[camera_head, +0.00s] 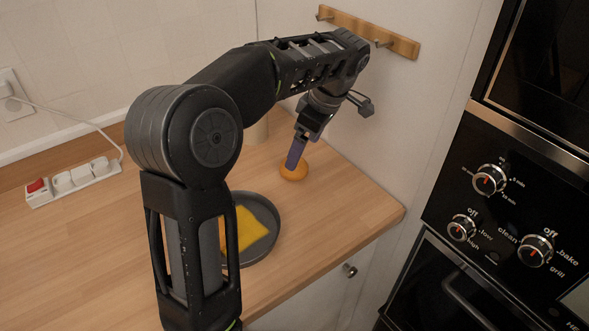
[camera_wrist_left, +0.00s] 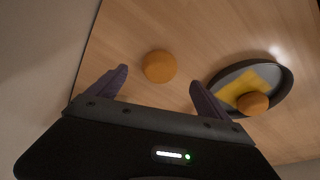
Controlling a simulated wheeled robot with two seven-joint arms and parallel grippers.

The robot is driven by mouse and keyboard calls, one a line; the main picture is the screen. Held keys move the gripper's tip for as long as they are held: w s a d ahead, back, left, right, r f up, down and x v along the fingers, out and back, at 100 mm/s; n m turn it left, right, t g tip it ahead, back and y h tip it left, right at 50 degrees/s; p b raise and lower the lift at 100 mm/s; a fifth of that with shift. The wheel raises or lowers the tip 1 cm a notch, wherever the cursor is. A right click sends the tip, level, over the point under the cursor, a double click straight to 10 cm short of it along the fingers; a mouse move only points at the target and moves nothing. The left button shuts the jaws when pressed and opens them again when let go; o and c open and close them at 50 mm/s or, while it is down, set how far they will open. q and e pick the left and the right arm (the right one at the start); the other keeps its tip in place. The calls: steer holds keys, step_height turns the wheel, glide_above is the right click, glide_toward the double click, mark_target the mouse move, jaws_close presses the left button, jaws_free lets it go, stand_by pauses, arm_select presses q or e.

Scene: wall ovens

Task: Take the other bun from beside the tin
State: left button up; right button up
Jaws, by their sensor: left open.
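One round orange-brown bun (camera_head: 294,172) lies on the wooden worktop, apart from the tin. It also shows in the left wrist view (camera_wrist_left: 159,66), a little beyond and between the fingertips. My left gripper (camera_head: 296,155) points down over this bun, open, with its purple fingers (camera_wrist_left: 158,78) spread and nothing between them. The round dark grey tin (camera_head: 277,236) holds a yellow cloth (camera_head: 250,228). In the left wrist view, a second bun (camera_wrist_left: 252,103) sits in the tin on the cloth. My arm hides that bun in the head view. My right gripper is not in view.
A power strip (camera_head: 75,183) with a red switch lies at the left by the wall. A wooden peg rail (camera_head: 370,32) is on the wall. Black ovens (camera_head: 500,210) stand at the right, beyond the worktop edge.

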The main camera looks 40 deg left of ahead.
mark_target(301, 172)
arm_select(q)
steer(key=shift+b+x, duration=0.5)
steer(key=shift+x, duration=0.5)
steer(key=shift+r, duration=0.15)
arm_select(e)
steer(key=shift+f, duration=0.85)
arm_select(q)
steer(key=x, duration=0.5)
steer(key=shift+a+p, duration=0.15)
steer(key=shift+p, duration=0.25)
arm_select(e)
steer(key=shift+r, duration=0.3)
arm_select(q)
steer(key=shift+c, duration=0.3)
steer(key=c, duration=1.4)
steer(key=shift+r, duration=0.1)
